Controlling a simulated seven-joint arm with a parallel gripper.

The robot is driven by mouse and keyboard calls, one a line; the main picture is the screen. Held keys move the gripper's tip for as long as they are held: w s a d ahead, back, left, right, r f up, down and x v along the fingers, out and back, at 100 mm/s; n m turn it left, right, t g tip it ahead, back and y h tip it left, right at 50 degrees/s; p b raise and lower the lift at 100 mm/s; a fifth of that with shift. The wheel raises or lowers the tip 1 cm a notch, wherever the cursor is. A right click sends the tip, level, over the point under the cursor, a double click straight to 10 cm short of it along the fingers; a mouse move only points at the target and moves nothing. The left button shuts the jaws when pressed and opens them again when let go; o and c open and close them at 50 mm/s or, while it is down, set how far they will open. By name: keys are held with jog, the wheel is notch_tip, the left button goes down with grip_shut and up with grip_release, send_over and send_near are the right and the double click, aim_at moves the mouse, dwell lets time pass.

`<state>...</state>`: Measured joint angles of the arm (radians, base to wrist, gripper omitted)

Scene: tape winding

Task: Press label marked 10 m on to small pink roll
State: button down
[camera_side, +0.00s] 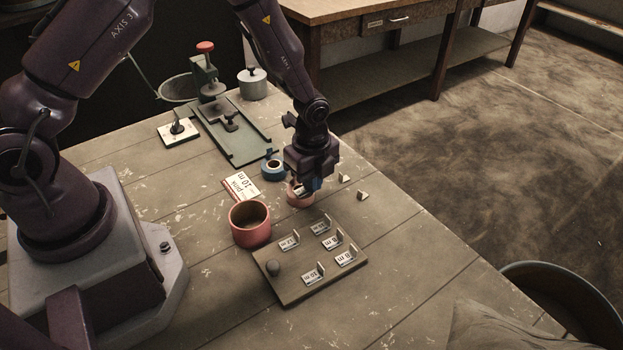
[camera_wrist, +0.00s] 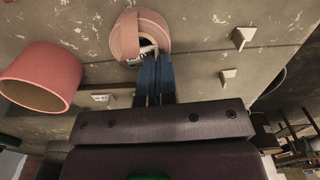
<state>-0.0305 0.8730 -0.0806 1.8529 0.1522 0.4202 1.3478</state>
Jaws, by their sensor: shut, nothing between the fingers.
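The small pink roll (camera_side: 299,200) lies flat on the table under my gripper (camera_side: 309,187). In the wrist view the small pink roll (camera_wrist: 128,36) shows its round hole. A small white label (camera_wrist: 146,50) with dark print is at the roll's near side, right at my fingertips; its print is too small to read. My gripper's blue fingers (camera_wrist: 153,62) are shut, with their tips at the label; I cannot tell whether they touch it. A white card (camera_side: 240,185) reading "pink 10 m" lies on the table to the left of the roll.
A board (camera_side: 284,290) with several labels in holders and a round knob is in front. A blue roll (camera_side: 272,170) sits behind. Two small pale wedges (camera_side: 362,195) lie to the right. A green metal fixture (camera_side: 238,145) is farther back.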

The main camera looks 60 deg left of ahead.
jog(key=shift+s+f, duration=0.1)
jog(key=c, duration=0.9)
grip_release()
jog(key=shift+r, duration=3.1)
